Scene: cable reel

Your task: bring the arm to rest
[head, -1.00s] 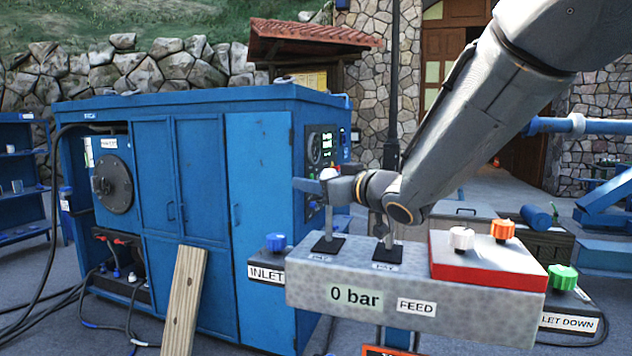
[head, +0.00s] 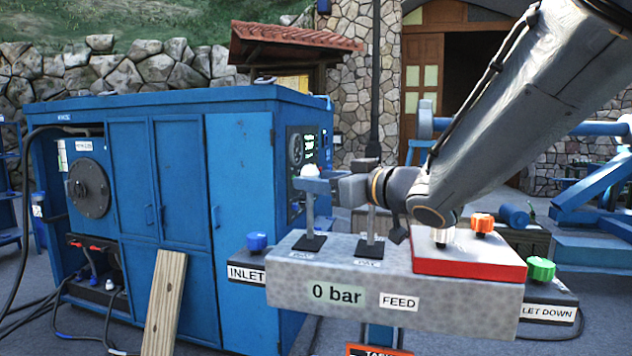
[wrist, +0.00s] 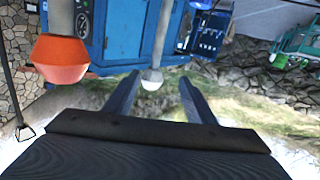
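My gripper (head: 312,184) is level with the top of the left lever (head: 310,215) on the grey control block. Its fingers stand apart in the wrist view (wrist: 158,98). The lever's white knob (head: 311,170) shows over the near finger; in the wrist view the white knob (wrist: 152,80) lies between the fingers, with gaps to both sides. The right lever (head: 370,222) stands upright beside it, its top hidden by my gripper. An orange-red knob (wrist: 60,60) on a pale rod is close at left in the wrist view.
The grey block (head: 290,290) reads 0 bar. A red box (head: 470,262) with an orange knob (head: 482,223) sits under my forearm. A blue cabinet (head: 240,200) stands behind left. A plank (head: 164,300) leans on it. The paving at lower left has cables.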

